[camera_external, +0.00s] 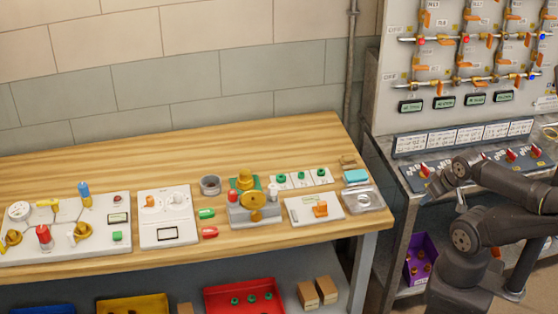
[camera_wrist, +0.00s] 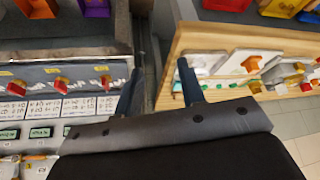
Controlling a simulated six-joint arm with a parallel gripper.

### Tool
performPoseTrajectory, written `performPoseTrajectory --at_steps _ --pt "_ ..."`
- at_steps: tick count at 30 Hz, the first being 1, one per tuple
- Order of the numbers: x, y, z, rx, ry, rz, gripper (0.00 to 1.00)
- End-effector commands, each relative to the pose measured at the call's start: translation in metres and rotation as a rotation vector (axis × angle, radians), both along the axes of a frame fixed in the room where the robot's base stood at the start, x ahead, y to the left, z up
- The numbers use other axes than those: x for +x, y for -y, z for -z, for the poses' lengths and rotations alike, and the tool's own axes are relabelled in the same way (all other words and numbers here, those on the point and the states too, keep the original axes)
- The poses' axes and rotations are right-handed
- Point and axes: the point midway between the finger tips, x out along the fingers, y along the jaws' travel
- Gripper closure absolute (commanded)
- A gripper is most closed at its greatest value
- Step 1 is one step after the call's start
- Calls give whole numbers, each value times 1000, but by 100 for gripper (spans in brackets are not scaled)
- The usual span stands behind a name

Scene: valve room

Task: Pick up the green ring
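Three small green rings sit on white labelled cards at the back right of the wooden table: a left one (camera_external: 279,179), a middle one (camera_external: 298,177) and a right one (camera_external: 321,172). More small green rings (camera_external: 252,299) lie in a red bin (camera_external: 215,296) under the table. I cannot tell which one the task means. My gripper shows in the wrist view (camera_wrist: 159,80), its two dark fingers apart with nothing between them. It is over the gap between the control panel and the table, well right of the table's rings.
The wooden table (camera_external: 100,173) holds valve boards, a grey cup (camera_external: 210,185), a green piece (camera_external: 207,213) and a red piece (camera_external: 210,232). A clear dish (camera_external: 364,198) is near its right edge. The valve panel (camera_external: 470,55) stands at right. The table's back strip is free.

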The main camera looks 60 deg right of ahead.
Motion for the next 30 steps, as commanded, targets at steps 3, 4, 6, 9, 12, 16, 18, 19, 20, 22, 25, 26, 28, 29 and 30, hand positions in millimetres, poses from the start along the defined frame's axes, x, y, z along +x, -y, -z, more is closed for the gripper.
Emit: performPoseTrajectory --at_steps 3,4,6,9,12,16,18,19,20,22,25,26,28,29,30 --pt "0 0 0 0 0 0 64" --pt "0 0 0 0 0 0 64" --pt "0 0 0 0 0 0 50" --pt "0 0 0 0 0 0 48" --pt "0 0 0 0 0 0 48" --pt "1 1 0 5 -1 7 48" --pt "5 2 -1 20 -4 24 48" --pt "7 3 -2 29 -6 38 48" --pt "10 4 -3 40 -8 54 48" --pt "20 9 -8 70 -16 98 48" --pt "38 17 -15 120 -29 178 48" --pt "44 20 -16 136 -34 203 48" --pt "58 26 -19 169 -44 262 48" --pt "64 29 -19 183 -48 288 48" --pt "73 33 -20 201 -54 322 48"
